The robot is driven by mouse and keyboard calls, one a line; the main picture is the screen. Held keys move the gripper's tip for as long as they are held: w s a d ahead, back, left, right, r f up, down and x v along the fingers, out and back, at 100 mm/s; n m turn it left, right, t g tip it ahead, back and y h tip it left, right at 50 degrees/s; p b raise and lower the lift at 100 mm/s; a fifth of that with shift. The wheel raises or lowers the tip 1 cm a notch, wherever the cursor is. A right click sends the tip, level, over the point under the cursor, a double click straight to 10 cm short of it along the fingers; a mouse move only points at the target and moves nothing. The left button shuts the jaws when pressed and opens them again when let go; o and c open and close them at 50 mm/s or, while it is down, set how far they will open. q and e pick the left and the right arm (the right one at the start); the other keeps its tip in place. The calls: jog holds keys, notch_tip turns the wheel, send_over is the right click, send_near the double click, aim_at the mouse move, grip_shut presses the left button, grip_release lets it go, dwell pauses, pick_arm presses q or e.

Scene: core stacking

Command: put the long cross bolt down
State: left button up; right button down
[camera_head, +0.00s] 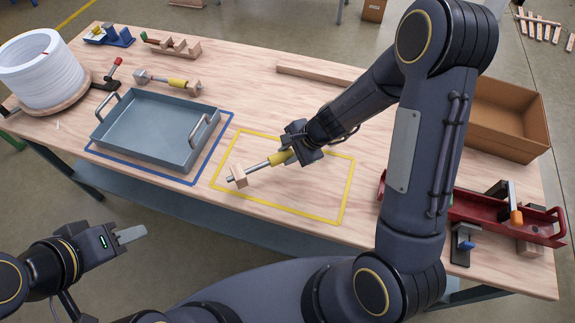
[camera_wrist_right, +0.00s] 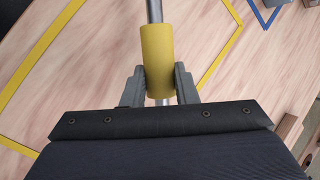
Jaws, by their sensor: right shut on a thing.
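The long cross bolt (camera_head: 257,166) is a steel rod with a yellow sleeve (camera_wrist_right: 157,62). My right gripper (camera_head: 292,156) is shut on it at the yellow sleeve, inside the yellow outlined area on the table. The wrist view shows my right fingers (camera_wrist_right: 159,88) on both sides of the sleeve's lower end. The bolt's left end is at a small wooden block (camera_head: 240,181); I cannot tell whether it rests on it. The bolt's other end is hidden by my gripper. My left gripper (camera_head: 131,235) hangs off the table's front edge, empty; its finger gap is unclear.
A grey tray (camera_head: 150,158) stands in the blue outline to the left. A white coil (camera_head: 42,68) is far left. A cardboard box (camera_head: 505,120) and red tray (camera_head: 470,207) are right. The yellow area's front is clear.

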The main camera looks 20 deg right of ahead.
jog(key=f+b, duration=0.1)
jog(key=s+f, duration=0.1)
jog(key=f, duration=0.1)
jog(key=shift+a+f+b, duration=0.2)
jog(key=shift+f+b, duration=0.05)
jog(key=shift+b, duration=0.15)
jog(key=shift+w+f, duration=0.1)
jog(key=shift+f, duration=0.15)
jog(key=shift+f, duration=0.1)
jog(key=c, duration=1.1)
grip_release()
jog(key=shift+c, duration=0.2)
